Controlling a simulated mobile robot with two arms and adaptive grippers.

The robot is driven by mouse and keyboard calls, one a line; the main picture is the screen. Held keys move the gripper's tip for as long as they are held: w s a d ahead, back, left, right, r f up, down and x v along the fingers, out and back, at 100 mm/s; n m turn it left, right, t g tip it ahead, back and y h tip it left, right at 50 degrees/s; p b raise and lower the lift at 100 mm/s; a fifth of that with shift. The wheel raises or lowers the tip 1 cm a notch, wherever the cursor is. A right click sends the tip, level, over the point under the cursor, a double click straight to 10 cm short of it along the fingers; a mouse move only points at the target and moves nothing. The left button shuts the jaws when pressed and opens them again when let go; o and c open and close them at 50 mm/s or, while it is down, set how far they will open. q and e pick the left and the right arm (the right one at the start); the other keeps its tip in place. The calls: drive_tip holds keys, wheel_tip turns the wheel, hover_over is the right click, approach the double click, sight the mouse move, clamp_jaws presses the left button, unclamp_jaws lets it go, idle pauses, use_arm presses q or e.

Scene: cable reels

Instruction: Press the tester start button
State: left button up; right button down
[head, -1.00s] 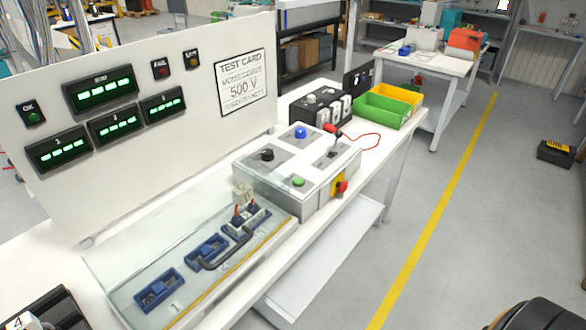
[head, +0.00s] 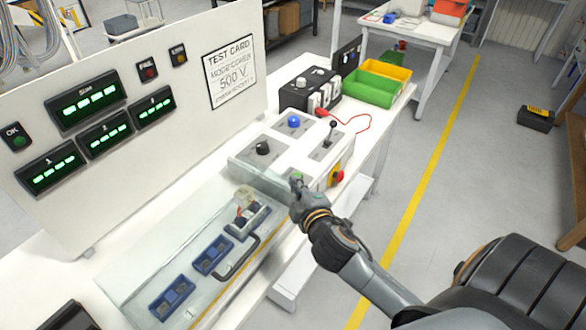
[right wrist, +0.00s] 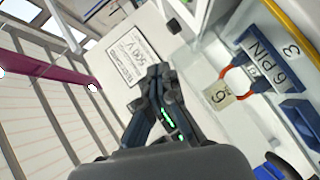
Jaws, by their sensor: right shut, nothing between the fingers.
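The tester's control box (head: 245,155) stands on the bench with a blue button (head: 293,121), a black knob (head: 263,148), a lever (head: 332,128) and a red-and-yellow switch (head: 336,177) on its front side. The green button (head: 297,177) sits at the near corner of its top, partly hidden by my right gripper. My right gripper (head: 297,187) is shut and empty, its tips at or just by the green button; I cannot tell whether they touch. In the right wrist view its fingers (right wrist: 157,75) are together. My left gripper is not in view.
A clear-covered fixture (head: 135,290) with blue connector blocks lies left of my gripper. The display panel (head: 190,130) with lit green readouts stands behind. A black device (head: 308,92), a red lead (head: 363,122) and a green bin (head: 368,90) are farther along the bench.

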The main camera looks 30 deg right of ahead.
drive_tip(key=w+a+r+n+t+y, duration=0.1)
drive_tip(key=w+a+r+n+y, duration=0.35)
drive_tip(key=n, duration=0.85)
drive_tip(key=w+a+r+n+t+y, duration=0.1)
drive_tip(key=w+r+n+t+y, duration=0.1)
drive_tip(key=w+r+n+y, duration=0.9)
drive_tip(key=s+d+f+n+g+h, duration=0.1)
drive_tip(key=f+n+g, duration=0.1)
drive_tip(key=f+n, duration=0.1)
drive_tip(key=s+d+f+n+g, duration=0.1)
drive_tip(key=f+n+g, duration=0.1)
drive_tip(key=n, duration=0.3)
drive_tip(key=s+d+f+n+g+h, duration=0.1)
drive_tip(key=s+f+n+g, duration=0.1)
drive_tip(key=f+n, duration=0.2)
drive_tip(key=shift+d+f+h, duration=0.2)
drive_tip(key=shift+d+h, duration=0.15)
drive_tip(key=shift+d, duration=0.05)
drive_tip(key=s+d+f+n+g+h, duration=0.1)
drive_tip(key=d+f+n+g+h, duration=0.2)
drive_tip(key=d, duration=0.6)
drive_tip(key=shift+d+f+n+g+h, duration=0.4)
drive_tip(key=shift+f+n, duration=0.05)
drive_tip(key=shift+n, duration=0.15)
drive_tip(key=shift+f, duration=0.15)
